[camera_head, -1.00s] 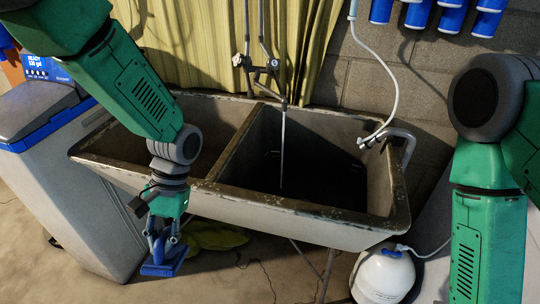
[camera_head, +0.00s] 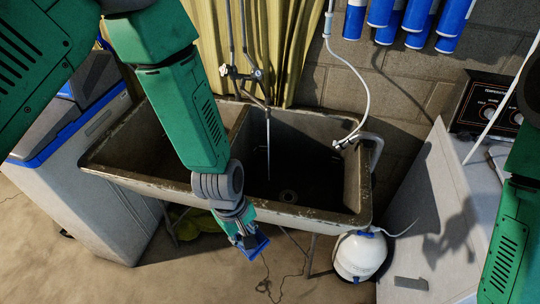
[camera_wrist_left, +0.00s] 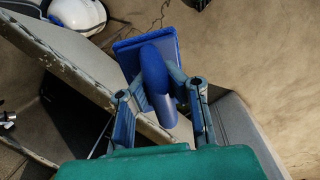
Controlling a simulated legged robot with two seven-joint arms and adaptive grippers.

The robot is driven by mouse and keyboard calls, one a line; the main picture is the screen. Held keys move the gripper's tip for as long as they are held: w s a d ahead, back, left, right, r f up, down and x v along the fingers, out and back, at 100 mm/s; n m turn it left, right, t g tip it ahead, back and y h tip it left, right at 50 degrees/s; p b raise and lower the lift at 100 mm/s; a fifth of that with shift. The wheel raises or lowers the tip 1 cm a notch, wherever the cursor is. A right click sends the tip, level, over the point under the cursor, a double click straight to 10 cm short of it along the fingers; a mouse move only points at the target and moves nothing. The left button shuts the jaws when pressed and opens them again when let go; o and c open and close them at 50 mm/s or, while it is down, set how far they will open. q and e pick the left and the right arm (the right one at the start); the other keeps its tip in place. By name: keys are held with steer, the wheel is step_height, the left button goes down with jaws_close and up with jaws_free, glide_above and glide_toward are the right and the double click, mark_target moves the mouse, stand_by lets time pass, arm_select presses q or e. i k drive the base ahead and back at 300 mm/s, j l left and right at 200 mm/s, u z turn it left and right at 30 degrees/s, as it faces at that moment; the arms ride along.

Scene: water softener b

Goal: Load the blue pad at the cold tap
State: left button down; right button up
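My left gripper (camera_head: 240,228) is shut on a blue pad (camera_head: 251,246) and holds it in the air in front of the sink's near rim. The left wrist view shows the pad (camera_wrist_left: 165,50) as a flat plate with a rounded blue handle (camera_wrist_left: 156,78) between the fingers of the gripper (camera_wrist_left: 160,98). The taps (camera_head: 240,73) sit on pipes above the sink's back edge. A thin line, like a water stream, runs from the spout (camera_head: 268,108) into the right basin. I cannot tell which tap is cold. My right gripper is out of view.
The double stone sink (camera_head: 290,213) has a middle divider (camera_head: 226,152). A white hose fitting (camera_head: 345,142) hangs at its right. A white tank (camera_head: 358,256) stands below right, beside a grey appliance (camera_head: 430,205). A grey cabinet (camera_head: 85,205) stands left. Blue cylinders (camera_head: 415,22) hang on the wall.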

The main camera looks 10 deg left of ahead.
mark_target(258, 73)
steer(key=i, duration=1)
